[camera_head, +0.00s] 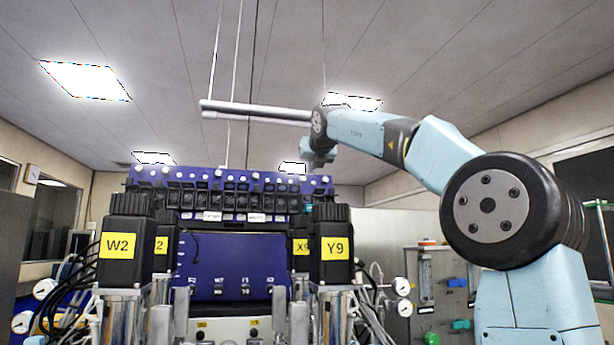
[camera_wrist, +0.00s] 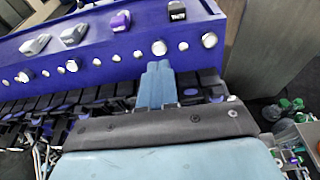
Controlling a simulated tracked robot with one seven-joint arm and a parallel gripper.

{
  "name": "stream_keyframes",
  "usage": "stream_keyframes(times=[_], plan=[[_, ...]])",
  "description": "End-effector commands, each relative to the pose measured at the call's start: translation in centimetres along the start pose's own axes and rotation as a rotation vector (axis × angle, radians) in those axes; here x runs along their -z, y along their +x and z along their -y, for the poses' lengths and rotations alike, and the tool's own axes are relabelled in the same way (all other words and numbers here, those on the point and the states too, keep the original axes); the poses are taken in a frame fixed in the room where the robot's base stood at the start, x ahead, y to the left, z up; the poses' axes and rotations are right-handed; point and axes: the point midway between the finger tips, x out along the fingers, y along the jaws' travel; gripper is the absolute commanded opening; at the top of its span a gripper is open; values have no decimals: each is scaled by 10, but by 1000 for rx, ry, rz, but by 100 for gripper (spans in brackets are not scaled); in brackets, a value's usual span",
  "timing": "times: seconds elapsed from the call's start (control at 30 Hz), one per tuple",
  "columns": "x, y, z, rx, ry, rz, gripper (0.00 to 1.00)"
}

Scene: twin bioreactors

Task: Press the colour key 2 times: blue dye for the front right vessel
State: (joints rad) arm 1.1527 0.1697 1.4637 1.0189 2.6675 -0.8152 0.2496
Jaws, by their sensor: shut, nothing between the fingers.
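My gripper (camera_wrist: 157,70) is in the wrist view, its two light blue fingers shut together with nothing between them. The fingertips are in front of the near edge of a blue housing (camera_wrist: 100,62). On its top stand two grey keys (camera_wrist: 73,36) (camera_wrist: 35,45), a purple key (camera_wrist: 120,21) and a black key with white lettering (camera_wrist: 176,11). The fingers appear apart from these keys. In the head view the housing (camera_head: 160,178) tops the bioreactor; its top keys cannot be made out. The front right vessel's black head has a yellow Y9 label (camera_head: 337,248); front left reads W2 (camera_head: 118,246).
Round silver studs (camera_wrist: 210,40) line the housing's front edge, above a row of black units (camera_wrist: 60,105). Rear vessels carry labels X9 (camera_head: 300,247) and 2 (camera_head: 161,245). Gauges (camera_head: 401,286) and hoses flank the unit. Free air lies above the housing.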

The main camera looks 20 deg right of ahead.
Motion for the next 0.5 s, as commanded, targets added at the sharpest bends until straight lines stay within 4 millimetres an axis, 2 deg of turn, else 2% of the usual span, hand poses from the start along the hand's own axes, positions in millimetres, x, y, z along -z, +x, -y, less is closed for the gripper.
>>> stream_keyframes(times=[0.5], plan=[[1, 25, -1, -2, 1, -2, 0]])
